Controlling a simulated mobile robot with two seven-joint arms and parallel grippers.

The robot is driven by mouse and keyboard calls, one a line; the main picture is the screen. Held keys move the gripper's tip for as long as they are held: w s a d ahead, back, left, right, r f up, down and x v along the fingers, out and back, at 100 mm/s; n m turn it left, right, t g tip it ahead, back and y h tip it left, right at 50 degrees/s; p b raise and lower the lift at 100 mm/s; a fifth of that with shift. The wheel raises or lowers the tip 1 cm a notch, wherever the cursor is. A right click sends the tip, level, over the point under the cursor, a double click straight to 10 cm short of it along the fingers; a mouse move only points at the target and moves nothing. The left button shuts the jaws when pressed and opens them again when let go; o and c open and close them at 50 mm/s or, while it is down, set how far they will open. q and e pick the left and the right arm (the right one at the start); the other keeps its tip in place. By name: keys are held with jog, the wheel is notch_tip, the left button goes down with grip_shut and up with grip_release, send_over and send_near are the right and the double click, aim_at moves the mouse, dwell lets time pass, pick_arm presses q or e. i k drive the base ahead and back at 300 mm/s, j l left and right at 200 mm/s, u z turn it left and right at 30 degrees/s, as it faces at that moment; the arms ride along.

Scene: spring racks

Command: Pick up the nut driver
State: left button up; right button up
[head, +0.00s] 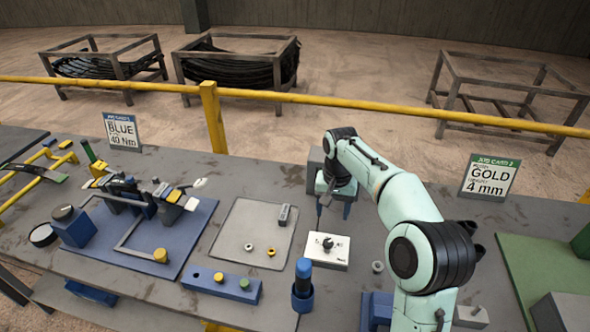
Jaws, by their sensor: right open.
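A tool with a blue handle (303,268), which looks like the nut driver, stands upright in a dark blue cup (302,298) at the front middle of the bench. Its lower end is hidden in the cup. My right gripper (333,211) is open and points down, behind and to the right of the tool and apart from it. It is beyond a small white box with a dark knob (327,250). Nothing shows between its fingers. My left gripper is not in view.
Left of the cup is a blue block with coloured pegs (222,284). A grey tray (232,235) holds small nuts and a grey block. A blue mat (190,240) carries a fixture. Card stands (123,130) (488,177) are at the back, before a yellow rail (380,117).

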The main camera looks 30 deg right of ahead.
aim_at(304, 266)
jog(key=k+j, duration=0.25)
jog(key=k, duration=0.25)
jog(key=k+j, duration=0.2)
jog(key=k, duration=0.25)
jog(key=k+j, duration=0.25)
jog(key=k, duration=0.25)
